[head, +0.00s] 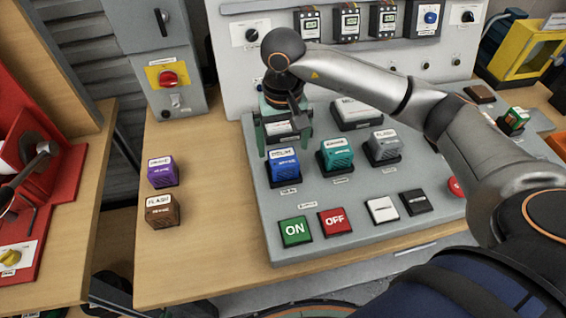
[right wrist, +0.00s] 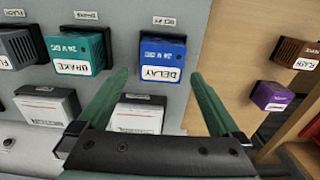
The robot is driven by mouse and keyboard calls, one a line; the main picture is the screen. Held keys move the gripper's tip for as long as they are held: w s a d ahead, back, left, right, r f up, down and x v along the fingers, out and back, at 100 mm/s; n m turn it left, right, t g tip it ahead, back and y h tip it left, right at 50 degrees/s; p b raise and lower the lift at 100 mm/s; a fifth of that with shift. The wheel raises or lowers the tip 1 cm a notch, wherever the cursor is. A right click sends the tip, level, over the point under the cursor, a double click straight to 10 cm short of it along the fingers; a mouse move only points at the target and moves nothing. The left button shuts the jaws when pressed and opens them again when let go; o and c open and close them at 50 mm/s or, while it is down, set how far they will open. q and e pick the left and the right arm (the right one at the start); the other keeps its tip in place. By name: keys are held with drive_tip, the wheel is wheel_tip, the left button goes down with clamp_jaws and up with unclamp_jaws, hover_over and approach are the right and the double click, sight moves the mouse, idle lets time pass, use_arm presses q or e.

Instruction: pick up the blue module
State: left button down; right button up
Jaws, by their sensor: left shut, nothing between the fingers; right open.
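The blue module (head: 284,166) sits on the grey sloped panel, left of a teal module (head: 336,154) and a grey module (head: 383,147). In the right wrist view the blue module (right wrist: 162,62) reads DELAY and lies just beyond the fingertips, between them in the picture. My right gripper (head: 284,138) has green fingers, spread open and empty, above and behind the blue module. In the right wrist view the right gripper (right wrist: 157,78) shows nothing between its fingers. My left gripper is not in view.
A purple module (head: 163,172) and a brown module (head: 163,210) stand on the wooden table left of the panel. A green ON button (head: 295,231) and a red OFF button (head: 335,221) are in front. White-fronted blocks (right wrist: 139,115) lie behind the module row.

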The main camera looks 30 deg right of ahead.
sight(283, 157)
drive_tip(key=f, duration=0.3)
drive_tip(key=shift+s+a+f+p, duration=0.2)
drive_tip(key=shift+s+f+p, duration=0.1)
drive_tip(key=shift+s+p, duration=0.1)
drive_tip(key=shift+w+f, duration=0.1)
drive_tip(key=shift+f, duration=0.5)
drive_tip(key=shift+c, duration=0.4)
drive_tip(key=c, duration=1.3)
drive_tip(key=shift+r, duration=0.1)
